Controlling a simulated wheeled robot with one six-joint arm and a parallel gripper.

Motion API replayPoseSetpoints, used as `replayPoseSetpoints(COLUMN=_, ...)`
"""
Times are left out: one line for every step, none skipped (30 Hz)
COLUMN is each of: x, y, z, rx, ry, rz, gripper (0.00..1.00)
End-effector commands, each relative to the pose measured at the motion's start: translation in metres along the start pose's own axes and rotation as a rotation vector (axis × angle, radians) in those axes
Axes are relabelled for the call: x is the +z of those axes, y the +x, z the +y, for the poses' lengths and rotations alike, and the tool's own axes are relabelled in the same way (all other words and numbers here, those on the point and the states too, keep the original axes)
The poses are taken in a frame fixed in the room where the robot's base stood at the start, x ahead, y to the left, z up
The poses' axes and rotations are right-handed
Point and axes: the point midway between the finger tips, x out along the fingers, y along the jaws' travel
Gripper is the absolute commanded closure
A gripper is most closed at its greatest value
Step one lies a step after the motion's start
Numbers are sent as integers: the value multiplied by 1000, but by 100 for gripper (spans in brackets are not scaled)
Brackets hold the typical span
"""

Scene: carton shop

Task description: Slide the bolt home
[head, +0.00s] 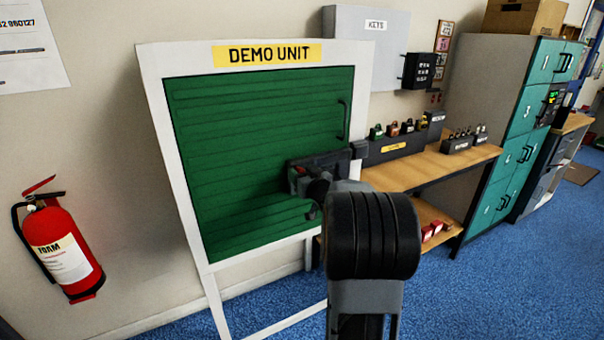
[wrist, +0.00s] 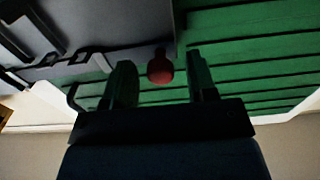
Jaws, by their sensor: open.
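The demo unit is a green slatted door (head: 250,130) in a white frame (head: 185,215). A dark bolt housing (head: 335,160) sits at the door's right edge, partly hidden by my arm. A dark block (head: 360,150) is on the frame beside it. In the wrist view, a round red knob (wrist: 160,70) hangs at the edge of the grey bolt plate (wrist: 120,45). My gripper (wrist: 159,80) is open, with one finger on each side of the knob and a visible gap to both. In the head view the gripper is mostly hidden at the bolt.
A black door handle (head: 343,119) is above the bolt. A wooden bench (head: 440,165) with padlocks and dark boxes stands to the right, before green lockers (head: 520,115). A red fire extinguisher (head: 62,245) is on the left wall. Blue floor (head: 480,290) is clear at front right.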

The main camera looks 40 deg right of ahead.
Motion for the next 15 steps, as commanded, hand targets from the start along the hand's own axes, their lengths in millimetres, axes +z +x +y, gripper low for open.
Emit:
replayPoseSetpoints(x=0, y=2, z=0, rx=-1, ry=0, rz=0, gripper=48)
replayPoseSetpoints(x=0, y=2, z=0, rx=-1, ry=0, rz=1, gripper=48)
replayPoseSetpoints(x=0, y=2, z=0, rx=-1, ry=-1, rz=1, gripper=48)
replayPoseSetpoints(x=0, y=2, z=0, rx=-1, ry=-1, rz=1, gripper=48)
replayPoseSetpoints(x=0, y=2, z=0, rx=-1, ry=-1, rz=1, gripper=48)
replayPoseSetpoints(x=0, y=2, z=0, rx=-1, ry=0, rz=1, gripper=48)
replayPoseSetpoints(x=0, y=2, z=0, rx=-1, ry=0, rz=1, gripper=48)
replayPoseSetpoints(x=0, y=2, z=0, rx=-1, ry=0, rz=1, gripper=48)
replayPoseSetpoints(x=0, y=2, z=0, rx=-1, ry=0, rz=1, gripper=48)
replayPoseSetpoints(x=0, y=2, z=0, rx=-1, ry=0, rz=1, gripper=49)
replayPoseSetpoints(x=0, y=2, z=0, rx=-1, ry=0, rz=1, gripper=52)
replayPoseSetpoints(x=0, y=2, z=0, rx=-1, ry=0, rz=1, gripper=56)
replayPoseSetpoints(x=0, y=2, z=0, rx=-1, ry=0, rz=1, gripper=58)
replayPoseSetpoints(x=0, y=2, z=0, rx=-1, ry=0, rz=1, gripper=61)
replayPoseSetpoints(x=0, y=2, z=0, rx=-1, ry=0, rz=1, gripper=65)
